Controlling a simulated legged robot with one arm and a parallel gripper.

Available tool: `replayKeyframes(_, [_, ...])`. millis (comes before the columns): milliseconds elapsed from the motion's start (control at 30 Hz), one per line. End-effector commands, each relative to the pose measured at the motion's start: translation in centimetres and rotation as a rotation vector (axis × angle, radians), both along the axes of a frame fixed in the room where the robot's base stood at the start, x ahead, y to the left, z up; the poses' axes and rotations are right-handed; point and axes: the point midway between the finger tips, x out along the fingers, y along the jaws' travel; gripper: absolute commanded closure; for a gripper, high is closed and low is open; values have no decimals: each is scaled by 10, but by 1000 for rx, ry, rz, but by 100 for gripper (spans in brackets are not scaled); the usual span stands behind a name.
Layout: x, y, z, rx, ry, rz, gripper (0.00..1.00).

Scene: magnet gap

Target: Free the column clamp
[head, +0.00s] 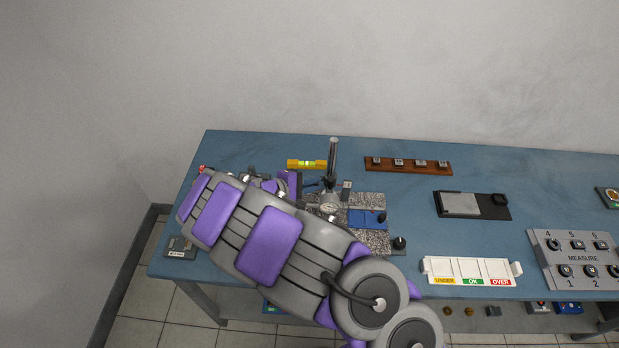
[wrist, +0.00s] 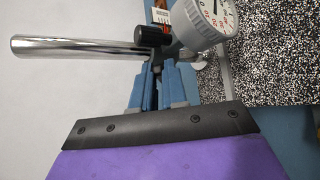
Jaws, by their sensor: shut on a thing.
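The chrome column (head: 333,155) stands upright on a speckled stone base (head: 372,236) on the bench. In the wrist view the column (wrist: 75,45) lies across the upper left. The dark column clamp (wrist: 172,50) with its ribbed black knob (wrist: 152,36) sits at the column's end there, by a round dial gauge (wrist: 207,22). My gripper (wrist: 157,72) has its blue fingers closed on a small dark part of the clamp just below the knob. The fingertips partly hide that part. In the head view my gripper (head: 318,184) reaches the column from the left, and my arm hides part of the base.
A brown rack of small blocks (head: 408,164), a grey and black plate (head: 472,205), a white UNDER/OK/OVER tray (head: 470,271) and a MEASURE panel (head: 580,260) stand to the right. Bare blue bench lies between them.

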Motion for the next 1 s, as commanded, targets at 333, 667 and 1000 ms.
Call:
replayKeyframes(333, [12,-2,21,14,292,-4,100])
replayKeyframes(667, [27,-3,28,23,566,-6,100])
replayKeyframes(1000, [39,-3,27,28,784,-4,100])
